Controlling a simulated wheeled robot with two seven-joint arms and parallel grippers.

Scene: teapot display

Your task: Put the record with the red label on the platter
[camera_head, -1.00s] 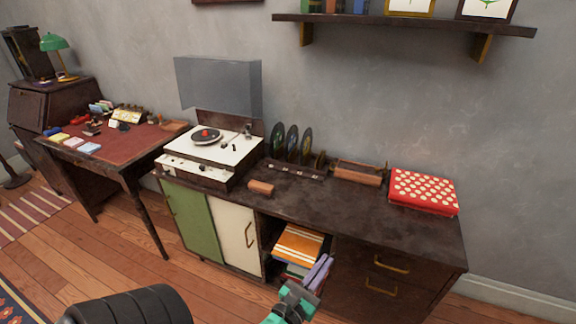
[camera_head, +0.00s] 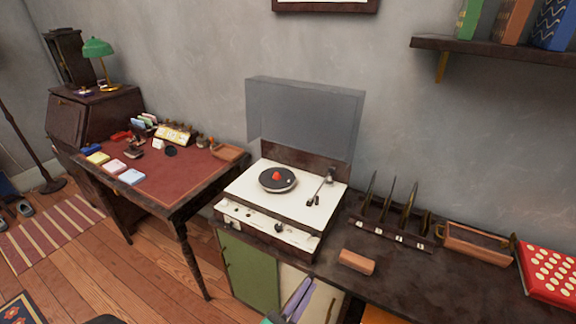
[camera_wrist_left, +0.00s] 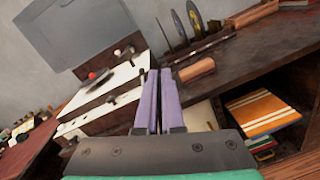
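The record player (camera_head: 255,205) stands on the dark sideboard with its clear lid raised. Its round black platter (camera_head: 270,186) has a small red piece (camera_head: 276,176) at its middle. To the right, several dark records (camera_head: 387,200) stand on edge in a rack (camera_head: 385,235); their label colours cannot be told from here. They also show in the left wrist view (camera_wrist_left: 180,24). My left gripper (camera_head: 299,298) is low in front of the sideboard, apart from records and player. Its purple fingers (camera_wrist_left: 158,98) are together with nothing between them. My right gripper is not in view.
A brown block (camera_head: 357,262) lies on the sideboard in front of the rack. A wooden tray (camera_head: 476,246) and a red dotted box (camera_head: 550,275) are to the right. A red-topped desk (camera_head: 165,185) stands at the left. The sideboard's front right is bare.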

